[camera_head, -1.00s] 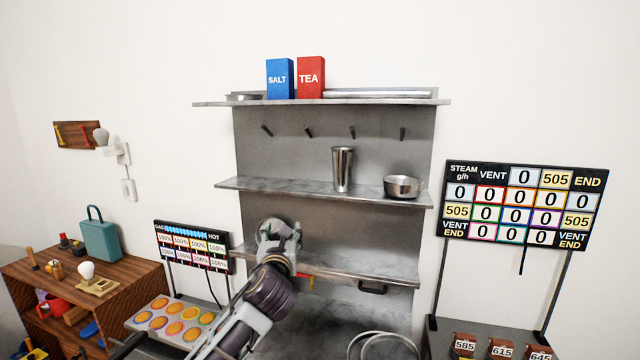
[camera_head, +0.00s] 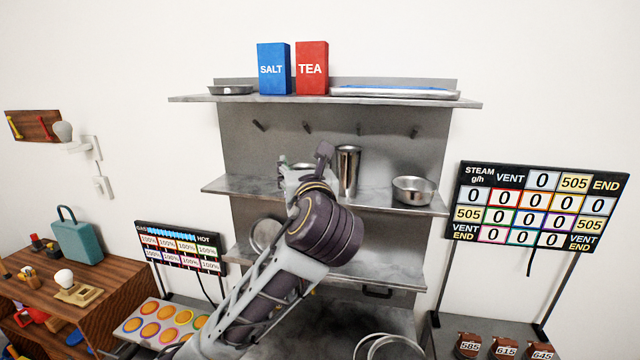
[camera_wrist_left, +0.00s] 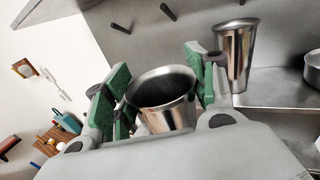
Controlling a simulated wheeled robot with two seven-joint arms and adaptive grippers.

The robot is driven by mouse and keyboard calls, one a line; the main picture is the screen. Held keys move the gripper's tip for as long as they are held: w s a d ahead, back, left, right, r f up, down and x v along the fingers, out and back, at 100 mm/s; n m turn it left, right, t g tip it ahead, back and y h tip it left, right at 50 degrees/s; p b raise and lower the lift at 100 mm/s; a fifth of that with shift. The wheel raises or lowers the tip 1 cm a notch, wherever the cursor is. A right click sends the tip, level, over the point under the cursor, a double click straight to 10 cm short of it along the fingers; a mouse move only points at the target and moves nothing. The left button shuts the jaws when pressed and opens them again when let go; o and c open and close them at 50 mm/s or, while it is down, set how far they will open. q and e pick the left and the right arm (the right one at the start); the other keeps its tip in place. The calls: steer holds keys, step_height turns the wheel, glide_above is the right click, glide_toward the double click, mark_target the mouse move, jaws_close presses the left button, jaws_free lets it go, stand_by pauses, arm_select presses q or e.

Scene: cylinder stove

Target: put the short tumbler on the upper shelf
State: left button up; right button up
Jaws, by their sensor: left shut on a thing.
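My left gripper (camera_head: 308,172) is at the height of the shelf with the tall tumbler, left of that tumbler and in front of the back panel. In the left wrist view the left gripper (camera_wrist_left: 160,95) is shut on the short tumbler (camera_wrist_left: 165,103), a shiny metal cup with its open mouth showing between the green pads. In the head view the short tumbler is mostly hidden by the gripper. The tall tumbler (camera_head: 347,172) stands upright on the middle shelf (camera_head: 395,198); it also shows in the left wrist view (camera_wrist_left: 236,55). My right gripper is not in view.
A metal bowl (camera_head: 413,190) stands right of the tall tumbler. The top shelf (camera_head: 230,99) holds a salt box (camera_head: 273,70), a tea box (camera_head: 311,69), a small dish and a tray. Hooks line the panel below it. A round metal piece (camera_head: 266,235) is at the lower shelf.

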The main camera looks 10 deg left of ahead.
arm_select(q)
steer(key=shift+s+d+r, duration=0.2)
steer(key=shift+s, duration=0.05)
steer(key=p+x, duration=0.2)
steer(key=x, duration=1.6)
steer(key=shift+w+p, duration=0.1)
steer(key=shift+p, duration=0.25)
steer(key=shift+f, duration=0.1)
steer(key=shift+f, duration=1.65)
steer(key=shift+f+p, duration=0.15)
steer(key=shift+p, duration=0.2)
steer(key=o, duration=1)
